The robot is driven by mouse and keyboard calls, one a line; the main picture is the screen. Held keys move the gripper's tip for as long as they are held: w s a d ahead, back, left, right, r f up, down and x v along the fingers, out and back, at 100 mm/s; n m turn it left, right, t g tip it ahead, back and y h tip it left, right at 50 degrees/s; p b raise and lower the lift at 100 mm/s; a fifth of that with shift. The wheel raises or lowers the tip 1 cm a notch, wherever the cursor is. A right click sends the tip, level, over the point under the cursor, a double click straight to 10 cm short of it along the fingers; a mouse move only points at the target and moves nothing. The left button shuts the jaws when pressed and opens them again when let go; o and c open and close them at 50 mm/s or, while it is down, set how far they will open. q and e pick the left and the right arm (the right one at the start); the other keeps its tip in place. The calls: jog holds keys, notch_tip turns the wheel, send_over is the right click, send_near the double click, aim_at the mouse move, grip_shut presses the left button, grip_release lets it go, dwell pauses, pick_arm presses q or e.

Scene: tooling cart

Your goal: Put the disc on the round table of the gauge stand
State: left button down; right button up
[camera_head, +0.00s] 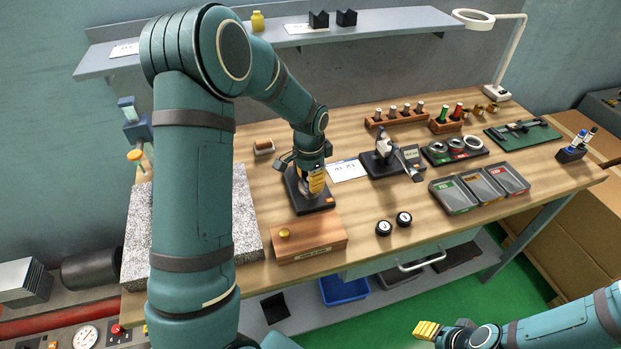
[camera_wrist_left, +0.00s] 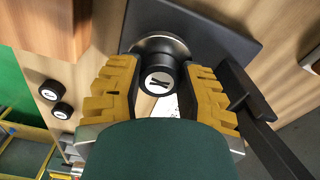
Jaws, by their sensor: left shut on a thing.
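My left gripper (camera_head: 316,186) is over the black gauge stand (camera_head: 300,203) on the bench. In the left wrist view, the yellow fingers of this gripper (camera_wrist_left: 160,90) are shut on a black disc (camera_wrist_left: 158,82) with a white label and a dark mark. The round table (camera_wrist_left: 160,44) of the stand, with a pale metal rim, shows right behind the disc. I cannot tell whether disc and table touch. In the head view the gripper hides the disc. My right gripper (camera_head: 440,331) is at the bottom edge, away from the bench; its opening is unclear.
Two similar black discs (camera_head: 383,228) (camera_head: 404,219) lie on the bench to the right. A wooden block (camera_head: 310,238) stands in front of the stand. A black fixture (camera_head: 376,165) and grey trays (camera_head: 454,197) are farther right. A speckled slab (camera_head: 245,215) is on the left.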

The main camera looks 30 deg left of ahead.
pick_arm(q)
jog(key=shift+f, duration=0.1)
jog(key=c, duration=0.6)
grip_release()
jog(key=shift+c, duration=0.2)
jog(key=shift+r, duration=0.2)
notch_tip(320, 180, up, 12)
jog(key=p, duration=0.1)
jog(key=shift+s+f, duration=0.1)
jog(key=shift+s, duration=0.05)
